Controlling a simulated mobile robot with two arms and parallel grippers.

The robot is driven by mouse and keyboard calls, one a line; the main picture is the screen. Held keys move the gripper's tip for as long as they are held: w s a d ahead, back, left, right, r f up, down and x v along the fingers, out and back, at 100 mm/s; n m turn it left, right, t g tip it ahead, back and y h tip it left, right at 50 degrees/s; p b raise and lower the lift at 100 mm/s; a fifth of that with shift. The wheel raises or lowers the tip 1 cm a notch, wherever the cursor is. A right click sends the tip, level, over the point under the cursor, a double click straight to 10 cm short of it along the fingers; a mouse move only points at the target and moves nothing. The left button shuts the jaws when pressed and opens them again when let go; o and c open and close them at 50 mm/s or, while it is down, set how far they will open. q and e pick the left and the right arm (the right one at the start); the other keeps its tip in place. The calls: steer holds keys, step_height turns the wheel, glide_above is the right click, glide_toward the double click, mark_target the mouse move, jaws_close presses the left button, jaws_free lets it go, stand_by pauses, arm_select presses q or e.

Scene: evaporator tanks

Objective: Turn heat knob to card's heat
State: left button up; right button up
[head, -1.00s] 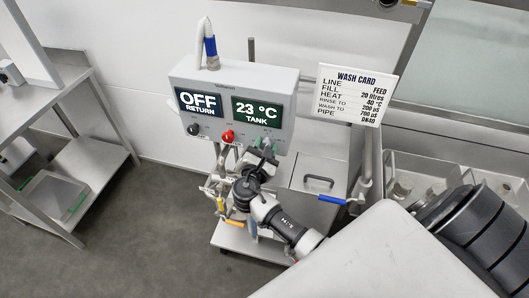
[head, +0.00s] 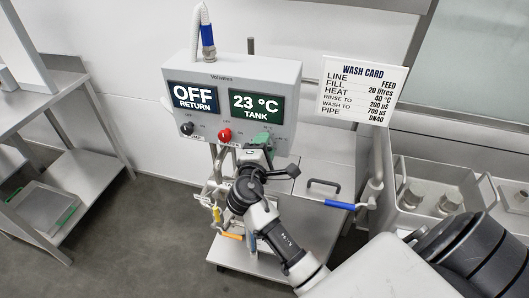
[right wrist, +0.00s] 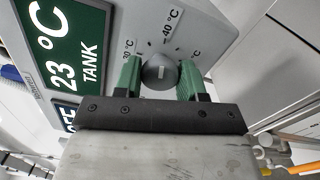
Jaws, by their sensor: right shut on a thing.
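The grey control box (head: 284,75) shows "OFF RETURN" on its left display and "23 °C TANK" on its right display (head: 257,106). My right gripper (head: 260,143) is at the box's lower right, below the tank display. In the right wrist view its green fingers (right wrist: 160,75) are shut on the round grey heat knob (right wrist: 158,76), one on each side. A short white mark shows on the knob, with temperature labels around it, one reading 40 °C. My left gripper is not in view.
A black knob (head: 187,128) and a red knob (head: 225,135) sit left on the box. Pipes and a blue-handled valve (head: 340,205) are below and right. A steel shelf unit (head: 95,160) stands left, with open floor between.

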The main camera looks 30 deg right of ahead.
steer(key=shift+f+m+b, duration=0.1)
steer(key=shift+m+b, duration=0.25)
steer(key=shift+m, duration=0.15)
steer(key=o, duration=0.9)
steer(key=shift+s+a, duration=0.1)
steer(key=b+v, duration=0.2)
steer(key=v, duration=0.8)
steer(key=shift+s+a, duration=0.15)
steer(key=shift+a, duration=0.1)
